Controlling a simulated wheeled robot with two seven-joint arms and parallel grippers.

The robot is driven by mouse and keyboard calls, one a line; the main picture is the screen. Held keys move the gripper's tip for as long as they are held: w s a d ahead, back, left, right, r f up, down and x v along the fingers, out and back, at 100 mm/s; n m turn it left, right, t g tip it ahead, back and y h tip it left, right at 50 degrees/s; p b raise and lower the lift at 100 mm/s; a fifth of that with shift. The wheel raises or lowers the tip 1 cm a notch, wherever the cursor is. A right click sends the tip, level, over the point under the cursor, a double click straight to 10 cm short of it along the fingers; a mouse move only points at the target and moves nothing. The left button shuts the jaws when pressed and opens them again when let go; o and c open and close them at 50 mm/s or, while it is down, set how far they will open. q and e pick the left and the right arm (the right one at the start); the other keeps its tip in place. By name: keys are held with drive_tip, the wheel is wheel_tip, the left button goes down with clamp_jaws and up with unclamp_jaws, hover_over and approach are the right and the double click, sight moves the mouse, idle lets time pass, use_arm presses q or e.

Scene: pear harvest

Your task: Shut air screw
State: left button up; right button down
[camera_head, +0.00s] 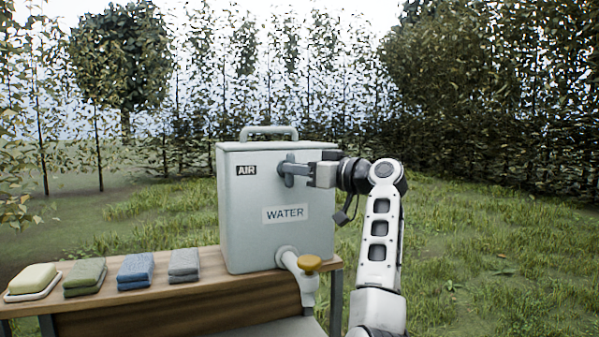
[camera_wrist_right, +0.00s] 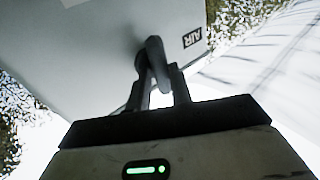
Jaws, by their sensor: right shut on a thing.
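The air screw (camera_head: 288,174) is a grey winged knob on the front of the pale water container (camera_head: 240,215), just right of the black AIR label (camera_head: 246,170). My right gripper (camera_head: 296,171) reaches in from the right and is shut on the air screw. In the right wrist view the air screw (camera_wrist_right: 156,62) stands between the fingers of my right gripper (camera_wrist_right: 163,92), with the AIR label beside it. The fingers partly hide the screw in the head view. My left gripper is not in view.
The container stands on a wooden bench (camera_head: 200,305). Soap on a dish (camera_head: 34,280) and folded green, blue and grey cloths (camera_head: 136,268) lie to the left. Grass and trees are behind.

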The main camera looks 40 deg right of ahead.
use_arm(q)
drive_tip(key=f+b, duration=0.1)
drive_tip(key=b, duration=0.1)
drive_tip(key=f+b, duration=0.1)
drive_tip(key=b, duration=0.1)
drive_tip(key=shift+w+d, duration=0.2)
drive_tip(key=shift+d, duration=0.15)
use_arm(e)
drive_tip(key=m+t+h, duration=0.2)
drive_tip(key=m+h, duration=0.2)
drive_tip(key=m, duration=0.4)
drive_tip(key=f+m+t+h, duration=0.1)
drive_tip(key=m+h, duration=0.3)
drive_tip(key=m, duration=0.4)
drive_tip(key=a+m+t+h, duration=0.1)
drive_tip(key=m+t+h, duration=0.2)
drive_tip(key=m, duration=0.5)
drive_tip(key=shift+f+t+h, duration=0.35)
drive_tip(key=shift+t+h, duration=0.05)
drive_tip(key=shift+t, duration=0.1)
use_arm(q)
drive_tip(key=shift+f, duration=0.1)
use_arm(e)
drive_tip(key=shift+m, duration=0.4)
